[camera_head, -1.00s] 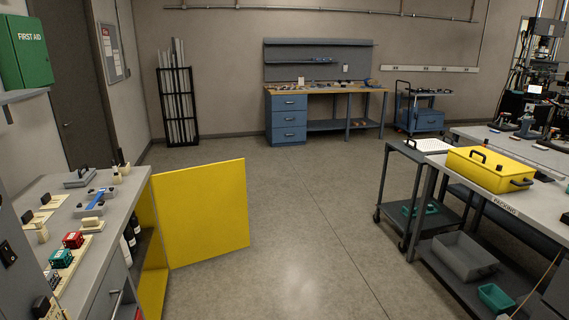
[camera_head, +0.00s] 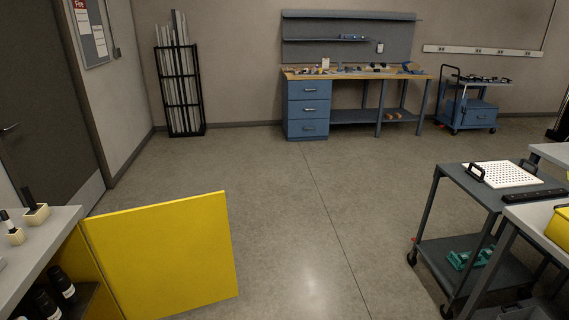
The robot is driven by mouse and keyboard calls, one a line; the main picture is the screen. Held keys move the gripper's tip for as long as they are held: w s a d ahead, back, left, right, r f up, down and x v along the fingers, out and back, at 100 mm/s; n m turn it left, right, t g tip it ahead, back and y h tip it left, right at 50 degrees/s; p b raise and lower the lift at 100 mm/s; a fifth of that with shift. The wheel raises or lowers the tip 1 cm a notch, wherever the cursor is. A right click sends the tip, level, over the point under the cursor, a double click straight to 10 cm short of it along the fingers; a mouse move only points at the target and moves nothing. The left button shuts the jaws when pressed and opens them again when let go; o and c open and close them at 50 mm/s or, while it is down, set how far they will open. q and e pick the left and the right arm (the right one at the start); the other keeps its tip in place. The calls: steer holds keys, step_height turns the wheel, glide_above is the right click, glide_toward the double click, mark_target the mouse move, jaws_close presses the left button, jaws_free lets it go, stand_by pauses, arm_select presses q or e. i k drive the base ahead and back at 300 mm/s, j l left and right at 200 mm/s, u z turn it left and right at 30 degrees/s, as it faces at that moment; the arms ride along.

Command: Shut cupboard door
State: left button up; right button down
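The yellow cupboard door (camera_head: 162,254) stands wide open at the lower left, swung out from the end of the counter (camera_head: 38,238). Its hinge side meets the cupboard's yellow side panel (camera_head: 90,270). Dark bottles (camera_head: 60,284) show inside the open cupboard below the counter top. Neither of my grippers is in view. The door's lower left corner is close to the bottom of the picture, and most of the cupboard is outside the view.
A grey cart (camera_head: 478,190) with a white perforated plate stands at the right, beside a bench with a yellow case (camera_head: 560,228). A blue workbench (camera_head: 308,105) and a rod rack (camera_head: 181,92) stand at the back wall. The middle floor is clear.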

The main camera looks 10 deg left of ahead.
mark_target(158, 261)
steer(key=i+u, duration=0.15)
steer(key=i, duration=0.4)
steer(key=i+l+u, duration=0.2)
steer(key=i, duration=0.3)
steer(key=i+l+u, duration=0.15)
steer(key=i, duration=0.4)
steer(key=i+l+u, duration=0.15)
steer(key=i+u, duration=0.15)
steer(key=u, duration=0.15)
steer(key=i+l+u, duration=0.3)
steer(key=u, duration=0.2)
steer(key=i+l+u, duration=0.2)
steer(key=l+u, duration=0.25)
steer(key=i+l+u, duration=0.15)
steer(key=l+u, duration=0.2)
steer(key=u, duration=0.15)
